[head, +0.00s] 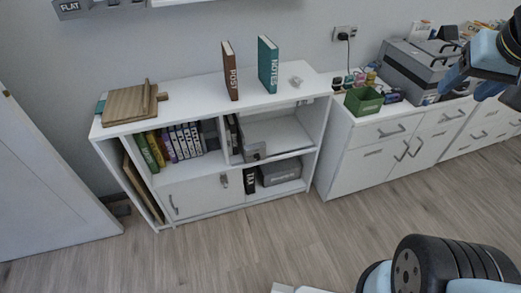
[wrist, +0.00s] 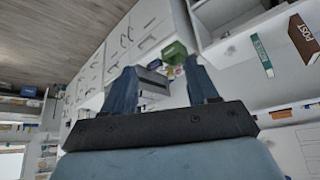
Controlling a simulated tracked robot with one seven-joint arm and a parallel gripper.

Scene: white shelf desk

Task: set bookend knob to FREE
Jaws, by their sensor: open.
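A white shelf desk (head: 207,94) stands against the wall in the head view. In its middle compartment, a dark grey bookend-like block (head: 210,134) stands at the right end of a row of books (head: 178,142). My gripper (head: 470,82) is at the upper right, far from the shelf and above the cabinets. Its two fingers are apart and empty in the wrist view (wrist: 163,80).
White drawer cabinets (head: 385,135) with a green bin (head: 363,101) and a grey case (head: 412,68) are at right. The floor in front (head: 250,225) is largely clear.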

